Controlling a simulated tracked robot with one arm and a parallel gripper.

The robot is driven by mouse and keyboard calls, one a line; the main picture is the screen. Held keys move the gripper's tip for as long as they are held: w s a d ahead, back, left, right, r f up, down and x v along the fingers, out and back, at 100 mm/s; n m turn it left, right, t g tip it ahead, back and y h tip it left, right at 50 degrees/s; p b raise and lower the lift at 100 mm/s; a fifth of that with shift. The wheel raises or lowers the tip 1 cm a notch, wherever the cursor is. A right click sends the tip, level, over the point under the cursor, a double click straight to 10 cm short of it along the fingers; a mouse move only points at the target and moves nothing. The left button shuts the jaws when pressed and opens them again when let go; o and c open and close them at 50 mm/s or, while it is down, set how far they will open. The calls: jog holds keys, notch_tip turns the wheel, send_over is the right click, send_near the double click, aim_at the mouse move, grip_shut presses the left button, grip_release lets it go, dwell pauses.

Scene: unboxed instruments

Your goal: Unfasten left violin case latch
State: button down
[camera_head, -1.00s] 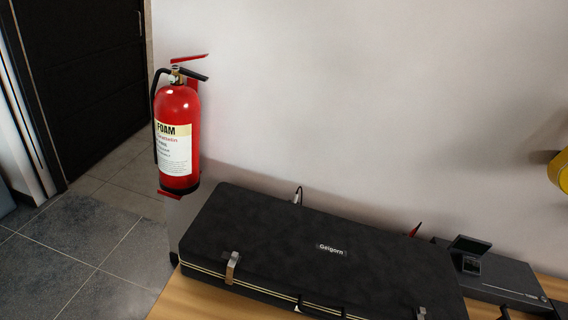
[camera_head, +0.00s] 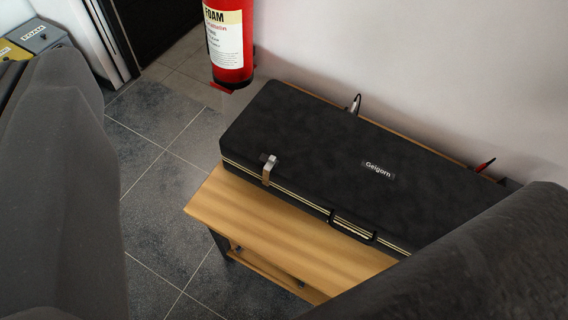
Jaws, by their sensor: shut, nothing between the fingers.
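A closed black violin case (camera_head: 320,150) with a "Geigorn" label lies on a wooden table. Its left latch (camera_head: 268,168), a small metal clasp, sits on the front edge near the left end and appears folded down across the lid seam. The case handle (camera_head: 352,228) is at the middle of the front side. The case's right end and right latch are hidden behind a large dark grey shape, which seems to be part of my arm. My gripper's fingers do not show.
The wooden table (camera_head: 290,235) has a bare strip in front of the case. A red fire extinguisher (camera_head: 229,45) is on the wall behind left. Tiled floor (camera_head: 165,210) is open left of the table. Dark grey shapes fill the left and lower right sides.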

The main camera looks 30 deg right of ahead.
jog(key=w+d+f+m+g+p, duration=0.2)
jog(key=w+d+f, duration=0.4)
jog(key=w+f, duration=0.3)
jog(key=m+g+p, duration=0.4)
jog(key=m+g, duration=0.2)
jog(key=m, duration=0.1)
send_near(293, 170)
jog(key=v, duration=0.4)
jog(key=shift+s+r, duration=0.1)
jog(key=shift+r, duration=0.05)
jog(key=b+x, duration=0.1)
jog(key=x, duration=0.9)
jog(key=shift+w+a, duration=0.8)
jog(key=shift+w, duration=0.2)
jog(key=shift+w+a, duration=0.45)
jog(key=shift+w, duration=0.15)
